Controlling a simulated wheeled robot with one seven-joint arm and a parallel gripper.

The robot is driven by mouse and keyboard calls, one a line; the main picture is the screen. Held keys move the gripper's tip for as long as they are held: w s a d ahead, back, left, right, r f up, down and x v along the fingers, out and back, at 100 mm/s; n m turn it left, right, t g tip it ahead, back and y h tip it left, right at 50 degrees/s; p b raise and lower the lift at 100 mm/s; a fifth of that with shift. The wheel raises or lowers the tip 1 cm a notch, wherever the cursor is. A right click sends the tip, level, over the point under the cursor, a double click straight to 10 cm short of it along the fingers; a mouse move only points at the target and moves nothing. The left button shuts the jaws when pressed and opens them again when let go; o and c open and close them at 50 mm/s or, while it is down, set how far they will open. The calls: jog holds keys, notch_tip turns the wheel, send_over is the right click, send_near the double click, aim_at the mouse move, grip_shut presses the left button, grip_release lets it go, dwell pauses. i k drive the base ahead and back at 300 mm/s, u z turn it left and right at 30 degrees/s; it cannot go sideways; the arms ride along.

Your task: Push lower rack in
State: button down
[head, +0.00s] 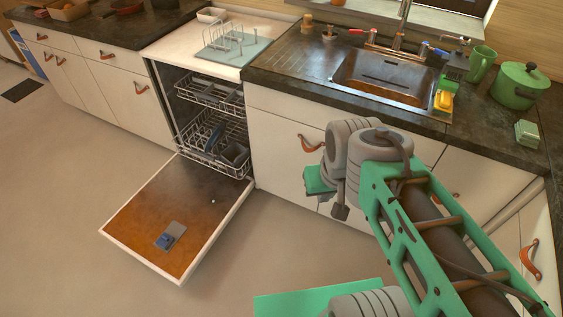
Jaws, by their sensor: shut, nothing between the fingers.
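The dishwasher stands open, its door (150,222) folded down flat above the floor. The lower rack (205,163) is a wire basket low in the opening, with dark bluish and grey items in it. Its front lies near the door's hinge edge; how far it sticks out is hard to tell. The upper rack (195,97) is above it. My gripper (340,212) is small and dark at the end of my arm, right of the dishwasher, in front of the white cabinets. It is shut and empty, well apart from the rack.
A blue-grey packet or panel (169,236) lies on the door's inner face. White cabinets with leather pulls (312,143) flank the dishwasher. The counter above holds a sink (385,78), a green pot (518,84) and a dish rack (230,42). The floor left of the door is clear.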

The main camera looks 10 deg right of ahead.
aim_at(204, 156)
jog(key=z, duration=0.4)
jog(key=i, duration=1)
jog(key=u, duration=1.05)
jog(key=i, duration=0.75)
jog(key=u, duration=0.6)
